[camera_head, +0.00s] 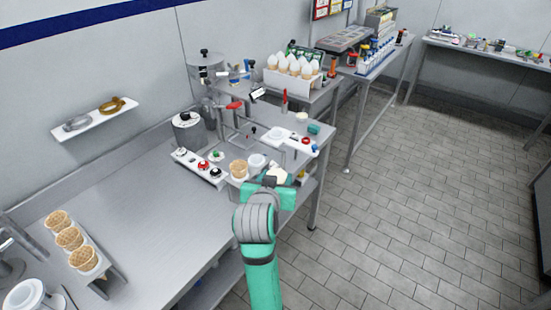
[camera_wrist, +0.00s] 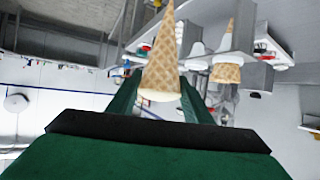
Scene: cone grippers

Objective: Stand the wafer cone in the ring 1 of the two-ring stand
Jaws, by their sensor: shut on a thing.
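A tan wafer cone (camera_wrist: 162,60) is held between the fingers of my gripper (camera_wrist: 160,100); its tip points up in the wrist view and its cream-coloured wide end is between the fingers. In the head view my gripper (camera_head: 270,187) is at the bench's right part, by the small stand, and hides most of the held cone; a pale bit of it (camera_head: 278,175) shows. The stand (camera_wrist: 241,38) carries another wafer cone (camera_wrist: 227,72), also seen in the head view (camera_head: 238,168). Beside that cone is a white round piece (camera_head: 257,161). Ring numbers are not readable.
A strip with several knobs (camera_head: 201,166) lies left of the stand. A white device with a red knob (camera_head: 291,142) is behind. Several wafer cones stand in a rack (camera_head: 96,268) at lower left. The bench between (camera_head: 135,210) is clear.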

